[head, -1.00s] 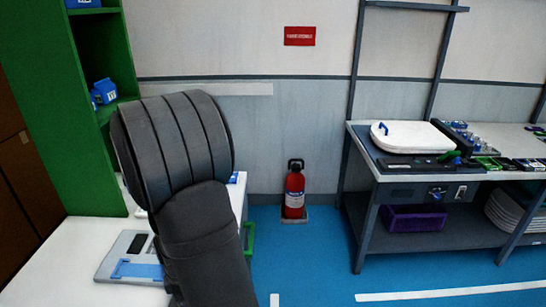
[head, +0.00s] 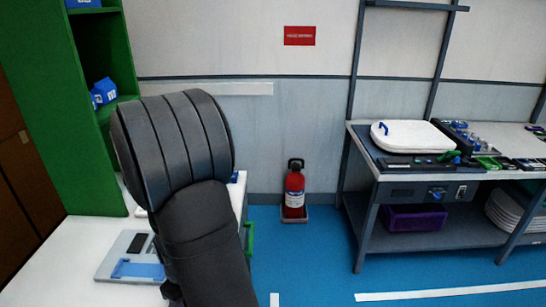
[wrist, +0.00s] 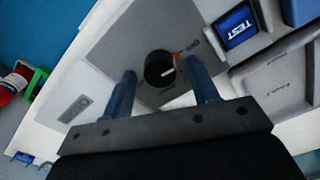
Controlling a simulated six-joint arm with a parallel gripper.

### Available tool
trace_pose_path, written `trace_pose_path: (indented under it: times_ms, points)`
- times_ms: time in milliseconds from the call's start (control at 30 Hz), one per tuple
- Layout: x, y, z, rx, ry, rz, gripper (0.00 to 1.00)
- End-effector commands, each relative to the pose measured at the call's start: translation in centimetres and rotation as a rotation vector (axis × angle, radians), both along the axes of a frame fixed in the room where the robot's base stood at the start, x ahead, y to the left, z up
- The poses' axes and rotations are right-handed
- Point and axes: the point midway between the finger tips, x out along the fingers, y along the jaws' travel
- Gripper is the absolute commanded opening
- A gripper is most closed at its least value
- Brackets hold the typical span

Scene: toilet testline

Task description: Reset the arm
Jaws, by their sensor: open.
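My gripper (wrist: 165,95) shows in the wrist view with its two blue fingers apart and nothing between them. A round black knob (wrist: 160,69) with a pale pointer line sits on a grey panel (wrist: 118,55) beyond the fingertips. I cannot tell how far the fingertips are from the knob. A blue TEST button (wrist: 236,27) is at the upper right of the knob. In the head view my dark arm fills the left middle and hides my gripper and most of the panel.
A white table (head: 60,250) bears a grey device (head: 128,258) at left, beside a green shelf (head: 30,110). A red fire extinguisher (head: 294,190) stands by the wall. A workbench (head: 375,170) with a white toilet lid (head: 410,137) stands right. Blue floor (head: 320,260) between is clear.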

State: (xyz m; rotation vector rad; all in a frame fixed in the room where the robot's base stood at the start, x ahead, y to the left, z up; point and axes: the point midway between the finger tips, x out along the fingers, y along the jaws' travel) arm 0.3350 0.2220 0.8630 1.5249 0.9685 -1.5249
Motion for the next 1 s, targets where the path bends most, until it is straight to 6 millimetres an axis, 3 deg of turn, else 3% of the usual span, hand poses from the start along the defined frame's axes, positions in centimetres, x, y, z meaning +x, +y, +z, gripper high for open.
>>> trace_pose_path:
  times_ms: [233,633,1000]
  points:
    - [0.00,0.00,0.00,0.000,0.000,-0.107,0.54]
    - [0.00,0.00,0.00,0.000,0.000,-0.126,0.54]
    - [0.00,0.00,0.00,0.000,0.000,0.026,0.54]
